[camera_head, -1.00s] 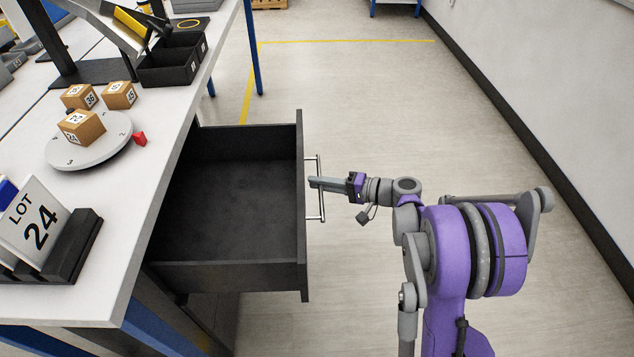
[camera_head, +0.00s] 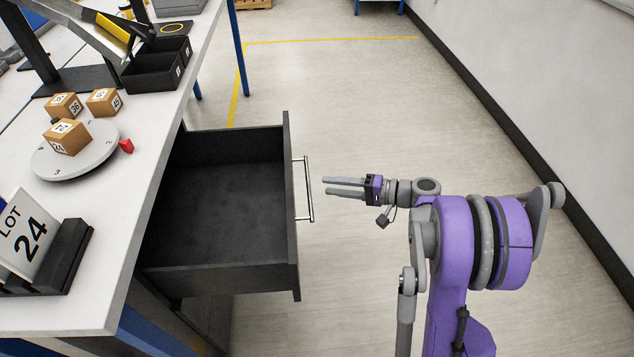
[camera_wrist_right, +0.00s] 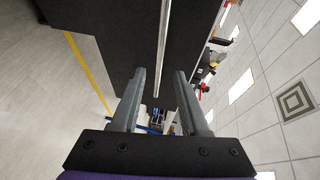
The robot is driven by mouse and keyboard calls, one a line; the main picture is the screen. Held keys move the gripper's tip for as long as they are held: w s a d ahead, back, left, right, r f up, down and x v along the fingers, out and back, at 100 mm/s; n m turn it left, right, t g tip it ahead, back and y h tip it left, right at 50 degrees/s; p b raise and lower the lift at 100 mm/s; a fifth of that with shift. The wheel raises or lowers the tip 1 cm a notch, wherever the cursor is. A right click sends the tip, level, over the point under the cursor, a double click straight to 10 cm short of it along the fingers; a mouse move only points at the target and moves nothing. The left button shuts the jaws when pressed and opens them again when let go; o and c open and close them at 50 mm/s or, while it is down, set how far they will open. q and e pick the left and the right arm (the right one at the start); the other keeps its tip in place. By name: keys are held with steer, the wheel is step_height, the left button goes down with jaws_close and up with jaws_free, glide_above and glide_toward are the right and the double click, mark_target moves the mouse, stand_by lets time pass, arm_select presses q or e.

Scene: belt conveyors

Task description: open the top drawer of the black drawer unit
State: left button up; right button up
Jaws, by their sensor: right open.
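The top drawer (camera_head: 278,276) of the black drawer unit (camera_head: 208,318) is pulled well out from under the workbench, and its inside looks empty. Its silver bar handle (camera_head: 309,190) is on the drawer front, facing right. My right gripper (camera_head: 325,186) is just right of the handle, open and empty, with a small gap between its fingertips and the bar. In the right wrist view the handle (camera_wrist_right: 163,50) runs between the lines of the two open fingers (camera_wrist_right: 160,75), in front of the dark drawer front (camera_wrist_right: 110,40). My left gripper is not in view.
The white workbench (camera_head: 135,205) on the left carries a round turntable (camera_head: 95,160) with cardboard boxes, a red piece, black bins (camera_head: 152,75) and a LOT 24 sign (camera_head: 28,235). Clear floor (camera_head: 390,110) lies right of the drawer, up to a wall.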

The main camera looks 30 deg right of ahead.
steer(key=shift+v, duration=1.65)
